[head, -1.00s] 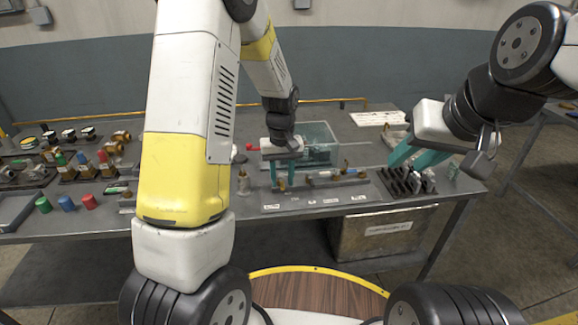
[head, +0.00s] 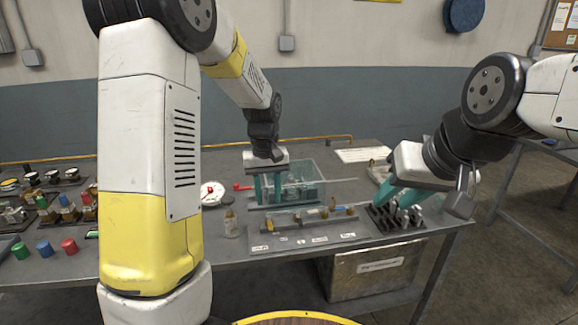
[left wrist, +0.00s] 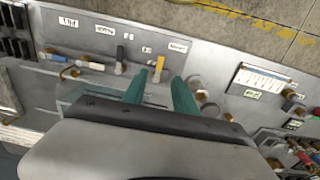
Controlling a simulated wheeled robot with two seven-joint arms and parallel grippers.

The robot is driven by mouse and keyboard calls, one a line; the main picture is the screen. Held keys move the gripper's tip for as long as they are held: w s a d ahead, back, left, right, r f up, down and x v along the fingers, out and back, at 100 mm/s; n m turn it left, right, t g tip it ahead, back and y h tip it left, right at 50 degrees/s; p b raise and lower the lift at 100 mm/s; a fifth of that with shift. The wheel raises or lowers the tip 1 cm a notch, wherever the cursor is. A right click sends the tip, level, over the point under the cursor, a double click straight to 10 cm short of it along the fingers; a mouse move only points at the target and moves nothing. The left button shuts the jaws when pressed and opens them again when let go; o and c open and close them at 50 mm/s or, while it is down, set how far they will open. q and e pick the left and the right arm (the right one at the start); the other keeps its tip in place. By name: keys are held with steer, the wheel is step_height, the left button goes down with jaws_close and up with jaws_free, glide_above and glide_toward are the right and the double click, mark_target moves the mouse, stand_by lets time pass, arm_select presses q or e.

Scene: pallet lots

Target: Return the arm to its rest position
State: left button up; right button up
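My left gripper (head: 267,188) hangs above the bench, fingers down, in front of the clear bin (head: 305,185) and behind the strip board (head: 290,238) in the picture. Its teal fingers stand apart with nothing held between them. The left wrist view also shows these fingers (left wrist: 160,90) apart, with the labelled board (left wrist: 105,50) beyond them. My right gripper (head: 398,197) is at the right of the bench, over the black slotted rack (head: 393,222). Its teal fingers are apart, and I see nothing between them.
A small bottle (head: 231,224) stands left of the strip board, near a round white dial (head: 211,194). Coloured cylinders (head: 68,246) and several fittings are at the left. A metal crate (head: 370,275) sits under the bench. Open air lies above the bench.

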arm_select(q)
steer(key=s+a+r+m+t+h, duration=0.1)
steer(key=s+r+m+t, duration=0.1)
steer(key=s+r, duration=0.5)
steer(key=s+a+r+m+t+h, duration=0.1)
steer(key=s+r+t, duration=0.3)
steer(key=s+r, duration=0.4)
steer(key=s, duration=0.6)
steer(key=shift+a+m, duration=0.3)
steer(key=shift+m, duration=0.1)
steer(key=shift+r, duration=0.1)
arm_select(e)
steer(key=shift+o, duration=0.5)
